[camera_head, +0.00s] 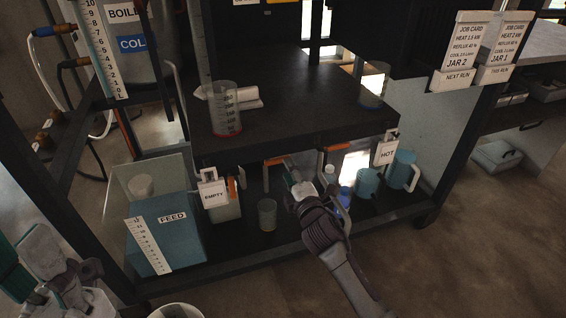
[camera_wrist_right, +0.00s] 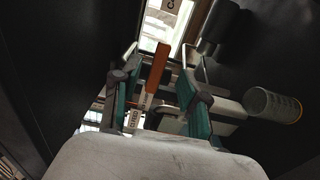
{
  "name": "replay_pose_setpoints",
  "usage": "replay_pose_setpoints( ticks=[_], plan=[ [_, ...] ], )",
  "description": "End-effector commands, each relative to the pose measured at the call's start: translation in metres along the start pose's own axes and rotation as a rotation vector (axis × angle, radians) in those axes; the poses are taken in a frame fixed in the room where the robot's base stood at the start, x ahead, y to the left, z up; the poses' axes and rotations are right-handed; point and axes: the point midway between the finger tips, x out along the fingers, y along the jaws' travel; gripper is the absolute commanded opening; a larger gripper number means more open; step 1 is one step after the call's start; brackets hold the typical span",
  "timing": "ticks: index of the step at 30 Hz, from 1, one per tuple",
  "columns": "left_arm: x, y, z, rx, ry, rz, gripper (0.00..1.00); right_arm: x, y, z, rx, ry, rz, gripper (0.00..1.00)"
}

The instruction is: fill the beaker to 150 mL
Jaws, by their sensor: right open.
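A clear beaker (camera_head: 225,112) with graduation marks stands upright on the black upper shelf; its lower part looks reddish, and I cannot read a level. A smaller clear vessel (camera_head: 267,213) with a yellowish base stands on the lower shelf; a similar glass (camera_wrist_right: 272,106) shows in the right wrist view. My right gripper (camera_head: 298,180) reaches under the upper shelf.
A blue FEED tank (camera_head: 185,240) and a container tagged EMPTY (camera_head: 222,207) stand left on the lower shelf. Blue mugs (camera_head: 402,170) stand by the HOT sign (camera_head: 386,152). The upper shelf (camera_head: 300,110) overhangs my right gripper. Frame posts border both sides.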

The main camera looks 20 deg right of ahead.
Motion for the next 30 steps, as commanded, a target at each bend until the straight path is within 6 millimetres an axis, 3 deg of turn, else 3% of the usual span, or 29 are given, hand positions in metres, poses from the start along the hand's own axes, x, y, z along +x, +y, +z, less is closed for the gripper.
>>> replay_pose_setpoints(
  ticks=[8,30],
  plan=[
    [0.005,0.000,0.003,0.007,0.053,0.021,0.40,0.037,-0.003,0.000,0.001,0.000,0.001,0.44],
    [0.009,0.001,0.004,0.008,0.058,0.025,0.40,0.055,0.000,0.000,0.002,-0.001,-0.001,0.44]
  ],
)
